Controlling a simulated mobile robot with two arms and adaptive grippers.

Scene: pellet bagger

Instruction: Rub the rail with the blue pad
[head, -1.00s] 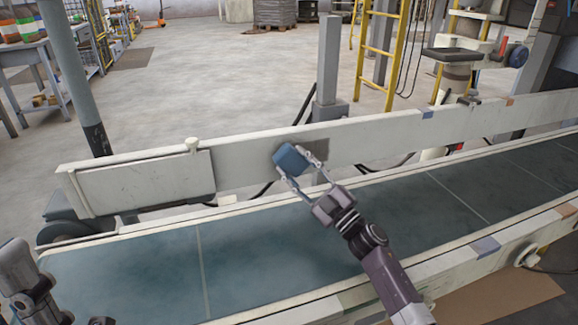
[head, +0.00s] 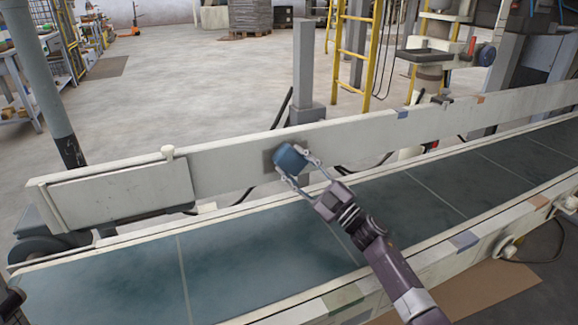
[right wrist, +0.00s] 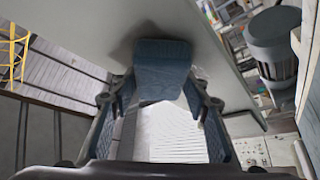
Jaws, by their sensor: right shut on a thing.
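The blue pad (head: 290,160) is held between the fingertips of my right gripper (head: 292,172) and lies against the near face of the pale rail (head: 232,164), or very close to it. A dark smudge (head: 268,160) shows on the rail at the pad's left edge; the pad hides the rest of that spot. In the right wrist view the pad (right wrist: 163,70) stands before the grey rail face (right wrist: 90,35), with a dark area around its top. Contact is hard to tell there. My left gripper is not clearly in view.
The conveyor belt (head: 225,262) runs below the rail, under my right arm. A pale panel (head: 118,198) with a knob sits on the rail's left part. A grey post (head: 303,65) and a yellow ladder (head: 352,50) stand behind. The floor beyond the rail is largely open.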

